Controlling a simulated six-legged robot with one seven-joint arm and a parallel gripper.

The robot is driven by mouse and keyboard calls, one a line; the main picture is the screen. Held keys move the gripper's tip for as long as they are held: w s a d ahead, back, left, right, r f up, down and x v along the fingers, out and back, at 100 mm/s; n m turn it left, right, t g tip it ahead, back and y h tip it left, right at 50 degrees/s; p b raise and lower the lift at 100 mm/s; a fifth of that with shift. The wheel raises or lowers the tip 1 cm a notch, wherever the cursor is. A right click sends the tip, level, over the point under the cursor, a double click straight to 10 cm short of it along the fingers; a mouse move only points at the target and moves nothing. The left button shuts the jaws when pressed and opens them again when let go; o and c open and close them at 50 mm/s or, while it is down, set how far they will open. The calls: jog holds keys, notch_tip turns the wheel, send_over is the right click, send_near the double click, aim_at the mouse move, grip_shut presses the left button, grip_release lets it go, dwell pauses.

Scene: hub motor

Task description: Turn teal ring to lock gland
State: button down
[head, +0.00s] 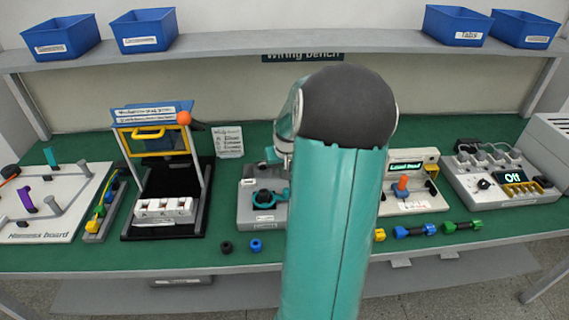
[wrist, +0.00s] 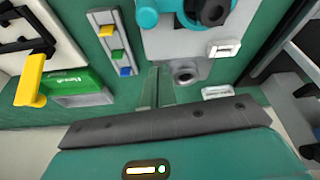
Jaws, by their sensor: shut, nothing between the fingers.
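The teal ring (head: 266,203) sits on a grey fixture (head: 247,210) on the green bench, just left of my arm in the head view. Its centre is dark and its right side is close to my arm's outline. In the wrist view, teal round parts (wrist: 147,14) and a dark piece show at the top edge, cut off by the frame. My gripper (wrist: 157,80) is shut and empty. Its narrow fingers point toward the grey fixture and appear apart from the teal parts. In the head view, my arm hides most of the gripper.
A black stand with a yellow handle (head: 148,134) is left of the fixture. A device with a lit display (head: 405,168) and an orange knob is right of my arm. Small black and blue rings (head: 256,245) lie in front. Blue bins (head: 143,30) stand on the shelf above.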

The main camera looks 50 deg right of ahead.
aim_at(271, 195)
jog(key=x, duration=0.4)
jog(key=shift+f, duration=0.1)
jog(key=s+a, duration=0.2)
jog(key=shift+s+a, duration=0.15)
jog(key=shift+s, duration=0.2)
jog(key=shift+s+a, duration=0.2)
